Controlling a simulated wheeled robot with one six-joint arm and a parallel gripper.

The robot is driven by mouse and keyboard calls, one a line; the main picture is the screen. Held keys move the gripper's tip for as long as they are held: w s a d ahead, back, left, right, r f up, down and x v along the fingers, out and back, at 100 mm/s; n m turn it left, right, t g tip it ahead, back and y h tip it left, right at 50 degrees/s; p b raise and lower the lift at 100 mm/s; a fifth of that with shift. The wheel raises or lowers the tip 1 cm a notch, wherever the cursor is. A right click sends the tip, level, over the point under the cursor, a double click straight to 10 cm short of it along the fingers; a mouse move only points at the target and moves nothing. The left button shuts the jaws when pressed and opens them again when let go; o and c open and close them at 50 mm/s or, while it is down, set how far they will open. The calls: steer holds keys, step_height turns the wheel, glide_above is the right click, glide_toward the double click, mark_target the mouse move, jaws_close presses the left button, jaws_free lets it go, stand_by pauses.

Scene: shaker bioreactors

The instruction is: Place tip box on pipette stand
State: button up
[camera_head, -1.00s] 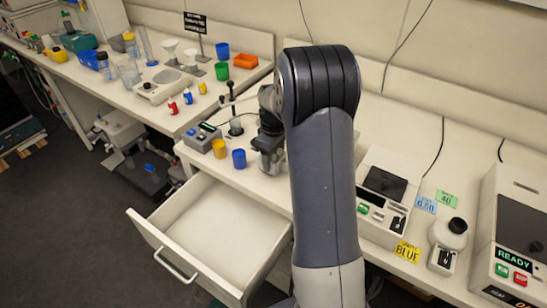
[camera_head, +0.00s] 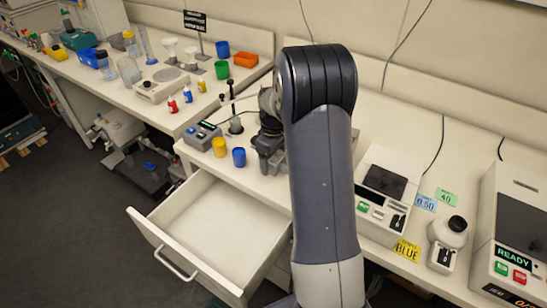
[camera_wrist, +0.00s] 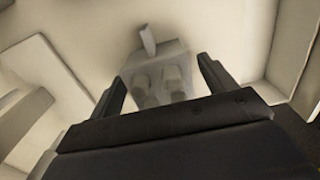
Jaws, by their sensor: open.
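My gripper (camera_wrist: 163,90) is open in the wrist view, with one dark finger on each side. Between and beyond the fingers is a pale grey block (camera_wrist: 155,62) with two rounded pegs and an upright tab. I cannot tell whether it is the tip box or the pipette stand, or whether it touches the fingers. In the head view my arm hides most of the spot where my gripper works, over the bench behind the open drawer. A small grey holder with dark-topped rods (camera_head: 235,125) stands just left of there. No tip box is clearly recognisable.
An open, empty-looking white drawer (camera_head: 165,252) juts out below the bench.

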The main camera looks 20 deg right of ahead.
step_height(320, 180, up, 12)
steer(key=b, duration=0.1)
steer(key=shift+r, duration=0.15)
stand_by(1.5)
